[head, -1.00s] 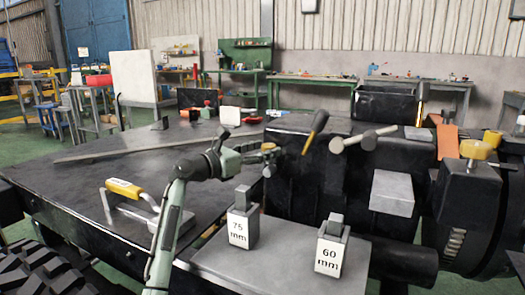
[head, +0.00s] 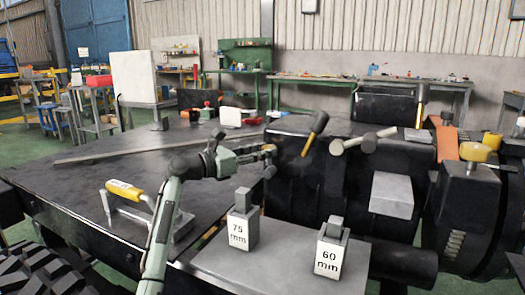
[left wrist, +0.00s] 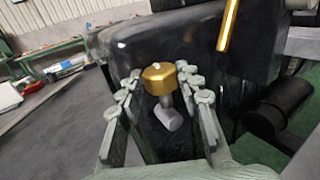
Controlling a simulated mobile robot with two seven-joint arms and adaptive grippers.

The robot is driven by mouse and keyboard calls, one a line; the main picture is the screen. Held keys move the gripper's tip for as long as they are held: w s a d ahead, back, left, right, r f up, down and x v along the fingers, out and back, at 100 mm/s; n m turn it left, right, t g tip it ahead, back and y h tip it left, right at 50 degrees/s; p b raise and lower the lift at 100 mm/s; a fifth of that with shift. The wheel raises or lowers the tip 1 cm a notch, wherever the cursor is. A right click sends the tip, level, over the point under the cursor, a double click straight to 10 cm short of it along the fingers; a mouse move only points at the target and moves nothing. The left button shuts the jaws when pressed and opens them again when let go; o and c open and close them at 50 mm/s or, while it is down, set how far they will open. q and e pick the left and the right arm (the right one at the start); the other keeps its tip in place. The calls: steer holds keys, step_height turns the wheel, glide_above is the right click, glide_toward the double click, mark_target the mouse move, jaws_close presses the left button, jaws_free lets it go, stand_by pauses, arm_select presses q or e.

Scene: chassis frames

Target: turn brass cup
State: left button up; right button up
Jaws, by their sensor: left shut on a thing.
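The brass cup (left wrist: 159,77) is a small gold-coloured cap with a pale mark on top. It shows in the left wrist view on a short grey stem against a dark block. My left gripper (left wrist: 161,83) has its fingers on either side of the cup and is shut on it. In the head view my left gripper (head: 262,152) reaches the left side of the black machine block. Its fingers largely hide the cup there. My right gripper is not in view.
A dark-headed mallet with a yellow handle (head: 316,129) and a grey mallet (head: 364,141) are on the black machine. Blocks marked 75 mm (head: 238,232) and 60 mm (head: 328,257) stand in front. A yellow-handled tool (head: 128,190) lies on the dark table (head: 70,175).

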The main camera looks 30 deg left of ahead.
arm_select(q)
steer(key=m+g+h, duration=0.1)
steer(key=h, duration=0.1)
steer(key=m+g+h, duration=0.2)
steer(key=a+m+g+h+p, duration=0.1)
steer(key=h, duration=0.1)
steer(key=shift+w+m+g, duration=0.3)
steer(key=shift+m, duration=0.1)
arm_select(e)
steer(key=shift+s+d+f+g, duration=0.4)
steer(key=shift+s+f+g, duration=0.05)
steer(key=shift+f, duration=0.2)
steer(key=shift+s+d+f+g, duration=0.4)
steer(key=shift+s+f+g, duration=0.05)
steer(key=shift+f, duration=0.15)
arm_select(q)
steer(key=shift+d+g, duration=0.1)
steer(key=shift+g, duration=0.2)
steer(key=o, duration=1.2)
steer(key=shift+c, duration=0.2)
steer(key=v, duration=0.8)
